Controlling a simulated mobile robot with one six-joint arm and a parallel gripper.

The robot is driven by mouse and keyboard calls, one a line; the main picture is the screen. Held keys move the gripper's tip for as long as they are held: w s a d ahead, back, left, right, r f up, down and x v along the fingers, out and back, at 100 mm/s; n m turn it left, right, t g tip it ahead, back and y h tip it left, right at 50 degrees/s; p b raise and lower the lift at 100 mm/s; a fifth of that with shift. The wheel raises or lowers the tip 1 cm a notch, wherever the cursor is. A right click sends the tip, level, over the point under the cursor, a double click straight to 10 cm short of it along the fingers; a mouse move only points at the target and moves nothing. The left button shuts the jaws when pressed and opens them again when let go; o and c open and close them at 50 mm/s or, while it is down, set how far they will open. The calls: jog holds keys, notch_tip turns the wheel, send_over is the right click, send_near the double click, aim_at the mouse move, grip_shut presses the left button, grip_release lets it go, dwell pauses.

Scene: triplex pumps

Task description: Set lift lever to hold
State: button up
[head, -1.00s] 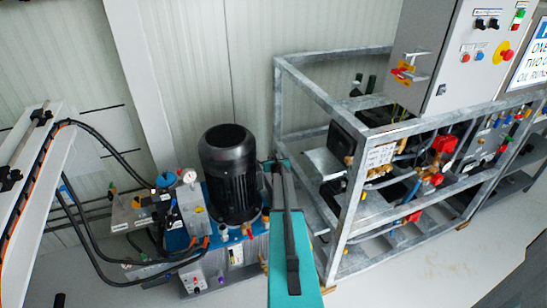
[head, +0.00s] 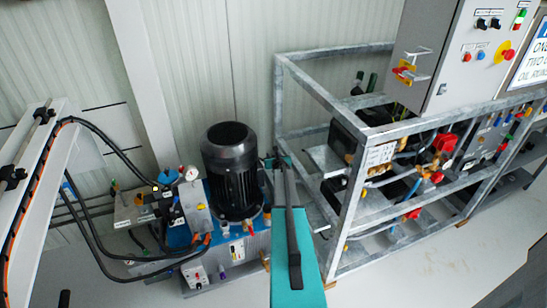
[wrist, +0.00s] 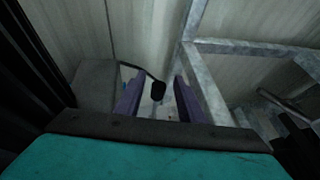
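A black knob on a thin dark rod (wrist: 157,90) shows in the wrist view, in the gap between my two purple-grey fingers. It looks like the lift lever, but no label or position mark is readable. My gripper (wrist: 158,104) is open, and the fingers stand apart on either side of the knob with no clear contact. In the head view my gripper (head: 280,163) is at the far end of my teal arm, just right of the black motor. The lever cannot be made out there.
The black motor (head: 232,172) stands on a blue power unit (head: 228,250) with hoses and gauges at left. A galvanized frame (head: 350,215) with pumps is close on the right. A grey control cabinet (head: 450,50) hangs above it. Open floor (head: 430,270) lies at lower right.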

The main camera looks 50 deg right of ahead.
jog(key=shift+s+a, duration=0.1)
jog(key=b+v, duration=0.1)
jog(key=v, duration=1.2)
jog(key=shift+s, duration=0.2)
dwell(0.5)
jog(key=shift+a, duration=0.1)
dwell(0.6)
